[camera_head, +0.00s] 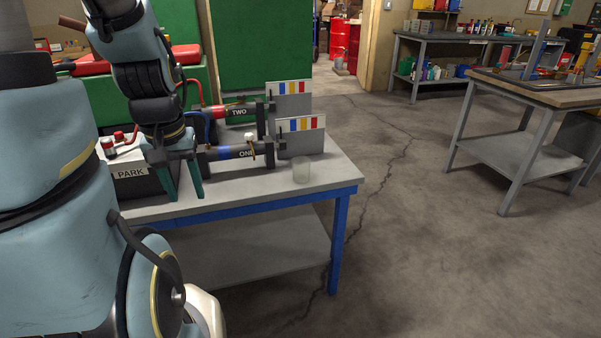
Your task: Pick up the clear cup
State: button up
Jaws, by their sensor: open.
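The clear cup (301,171) is small, translucent and stands upright near the right front edge of the grey-topped table. My gripper (184,193) points down over the left part of the same table, well to the left of the cup. Its two green fingers are apart, and I see nothing held between them. The cup is fully in view and not touched by the gripper.
The table (250,192) has a blue frame. Behind the cup lie cylinders labelled ONE (235,152) and TWO (238,112), with colour-striped plates (301,138) close by.

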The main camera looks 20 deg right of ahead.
aim_at(300, 164)
jog(key=i+l, duration=0.1)
jog(key=l, duration=0.9)
jog(key=i+l, duration=0.1)
jog(key=l, duration=0.95)
jog(key=i+l, duration=0.1)
jog(key=l, duration=0.9)
jog(key=i+l, duration=0.1)
jog(key=l, duration=0.95)
jog(key=l+u, duration=0.15)
jog(key=u, duration=0.25)
jog(key=l+u, duration=0.15)
jog(key=u, duration=0.3)
jog(key=l+u, duration=0.15)
jog(key=u, duration=0.25)
jog(key=k+l+u, duration=0.1)
jog(key=u, duration=1.75)
